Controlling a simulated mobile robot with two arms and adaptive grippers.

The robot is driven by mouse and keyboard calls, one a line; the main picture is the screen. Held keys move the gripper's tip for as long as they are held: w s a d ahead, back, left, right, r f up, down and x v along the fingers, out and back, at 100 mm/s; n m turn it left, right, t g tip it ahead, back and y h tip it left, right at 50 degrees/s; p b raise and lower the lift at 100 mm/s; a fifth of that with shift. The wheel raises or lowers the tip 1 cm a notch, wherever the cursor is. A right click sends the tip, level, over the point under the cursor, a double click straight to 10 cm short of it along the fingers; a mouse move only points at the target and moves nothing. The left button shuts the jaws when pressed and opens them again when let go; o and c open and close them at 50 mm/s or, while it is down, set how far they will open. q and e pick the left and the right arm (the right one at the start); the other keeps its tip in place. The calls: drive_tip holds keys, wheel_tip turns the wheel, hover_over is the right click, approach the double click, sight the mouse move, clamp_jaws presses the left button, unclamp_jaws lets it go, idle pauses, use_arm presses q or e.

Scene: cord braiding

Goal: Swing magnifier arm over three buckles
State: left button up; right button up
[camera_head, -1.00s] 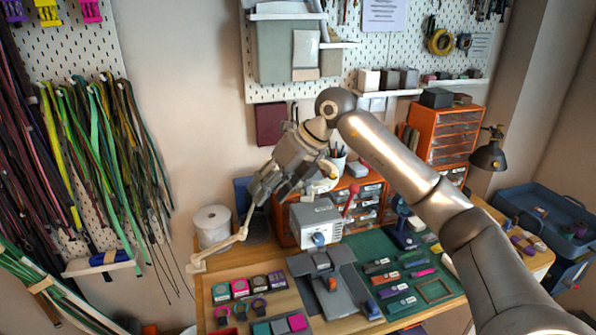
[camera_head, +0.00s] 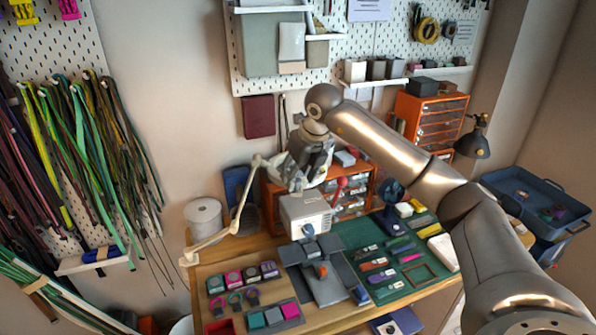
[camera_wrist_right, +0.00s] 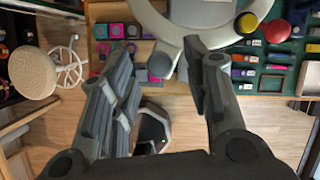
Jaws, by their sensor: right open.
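The pale jointed magnifier arm (camera_head: 213,243) rises from the bench's left side and bends up at its elbow. Its pale ring head (camera_head: 322,174) is partly behind my right gripper (camera_head: 298,182). The open fingers of my right gripper (camera_wrist_right: 160,78) appear on either side of this knob; contact cannot be told. My left gripper is out of view.
A grey box-shaped device (camera_head: 305,214) stands below the ring, with a grey fixture (camera_head: 325,280) in front. A green mat (camera_head: 366,235) holds small coloured parts. A white spool (camera_head: 204,216) and orange drawers (camera_head: 428,120) flank the work area.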

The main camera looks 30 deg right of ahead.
drive_tip(key=shift+w+f, duration=0.2)
drive_tip(key=shift+f, duration=0.35)
clamp_jaws()
